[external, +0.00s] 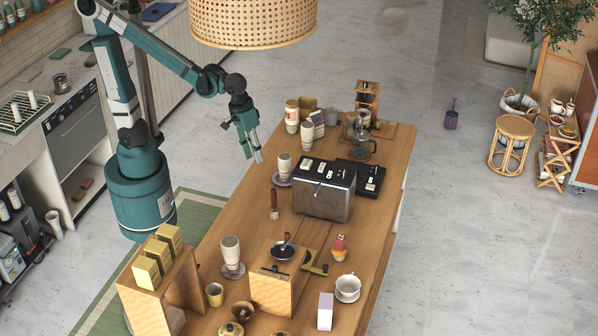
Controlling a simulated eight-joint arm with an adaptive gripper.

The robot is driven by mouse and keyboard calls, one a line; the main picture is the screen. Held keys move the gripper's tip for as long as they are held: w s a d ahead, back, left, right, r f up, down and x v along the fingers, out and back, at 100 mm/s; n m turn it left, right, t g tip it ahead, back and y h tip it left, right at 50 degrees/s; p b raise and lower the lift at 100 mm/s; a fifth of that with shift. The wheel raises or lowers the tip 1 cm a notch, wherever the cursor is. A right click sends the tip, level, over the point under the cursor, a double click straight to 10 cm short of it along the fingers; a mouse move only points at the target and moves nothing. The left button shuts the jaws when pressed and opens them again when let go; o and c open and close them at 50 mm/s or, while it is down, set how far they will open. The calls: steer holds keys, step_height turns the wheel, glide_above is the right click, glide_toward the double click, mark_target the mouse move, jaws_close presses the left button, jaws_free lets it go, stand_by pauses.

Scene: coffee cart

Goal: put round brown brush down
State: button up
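The fingers are small in this view.
A grey machine (323,190) fills the table's middle. A pale cup (283,165) stands near my gripper. A black dish (283,251), a tall cup (231,252) and a wooden box (271,291) stand nearer the front. Bare wood shows left of the brush.

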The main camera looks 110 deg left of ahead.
steer(key=s+d+r+m+t, duration=0.1)
steer(key=s+r+m+t, duration=0.1)
steer(key=s+m, duration=0.3)
steer(key=s+d+r+m+t, duration=0.2)
steer(key=s+m, duration=0.3)
steer(key=s, duration=0.3)
steer(key=shift+d+r+t, duration=0.2)
steer(key=shift+r+t, duration=0.2)
steer(key=shift+r, duration=0.5)
step_height(320, 180, down, 11)
steer(key=b, duration=1.1)
steer(key=shift+f, duration=0.15)
stand_by(0.3)
